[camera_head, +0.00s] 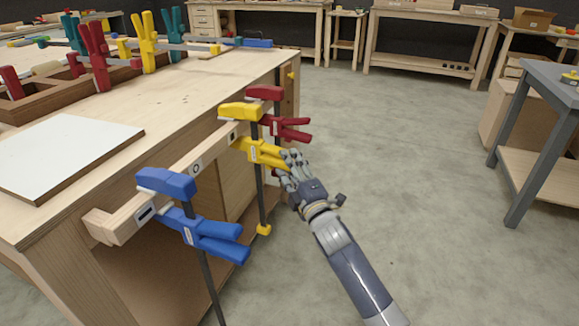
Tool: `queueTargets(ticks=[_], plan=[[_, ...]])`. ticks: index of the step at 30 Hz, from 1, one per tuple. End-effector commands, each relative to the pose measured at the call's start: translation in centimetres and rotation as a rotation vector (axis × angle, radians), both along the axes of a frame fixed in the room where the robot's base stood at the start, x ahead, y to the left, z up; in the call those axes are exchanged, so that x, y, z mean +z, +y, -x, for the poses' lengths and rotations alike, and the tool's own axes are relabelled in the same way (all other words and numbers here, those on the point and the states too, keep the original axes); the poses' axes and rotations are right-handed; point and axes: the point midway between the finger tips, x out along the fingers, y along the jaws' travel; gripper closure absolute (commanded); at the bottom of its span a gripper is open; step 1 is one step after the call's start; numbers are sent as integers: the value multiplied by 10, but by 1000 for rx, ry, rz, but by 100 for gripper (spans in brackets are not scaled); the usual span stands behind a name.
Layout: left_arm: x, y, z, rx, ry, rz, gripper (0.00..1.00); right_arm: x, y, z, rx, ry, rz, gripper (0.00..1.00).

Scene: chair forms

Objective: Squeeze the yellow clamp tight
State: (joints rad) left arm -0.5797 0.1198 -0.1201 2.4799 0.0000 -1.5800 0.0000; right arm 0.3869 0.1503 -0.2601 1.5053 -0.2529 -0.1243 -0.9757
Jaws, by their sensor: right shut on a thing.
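The yellow clamp (240,112) hangs on the wooden rail at the workbench's side edge, with its dark bar (262,200) pointing down. Its two yellow handles (262,153) stick out to the right. My right gripper (290,163) reaches in from the lower right and is shut on the ends of the yellow handles. The fingers hide the handle tips. A blue clamp (168,183) is on the same rail nearer to me, and a red clamp (265,93) is just behind the yellow one. My left gripper is not in view.
The wooden workbench (190,100) fills the left, with a white board (65,150) on top. More clamps in red, yellow and teal (175,33) stand at its back. A grey table (548,88) stands at the right. The floor (420,180) between is clear.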

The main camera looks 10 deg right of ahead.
Motion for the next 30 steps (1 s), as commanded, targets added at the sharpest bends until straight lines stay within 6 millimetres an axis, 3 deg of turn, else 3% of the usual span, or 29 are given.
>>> queueTargets(ticks=[22,23,24,26,30], plan=[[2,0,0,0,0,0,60,-4,-13,20,-1,-19,-19,100],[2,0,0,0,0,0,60,-4,-13,20,-1,-19,-19,56],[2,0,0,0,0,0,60,-4,-13,20,-1,-19,-19,47],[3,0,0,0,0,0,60,-3,-13,20,-1,-19,-19,36],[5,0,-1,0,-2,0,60,-1,-13,20,-1,-19,-18,36]])
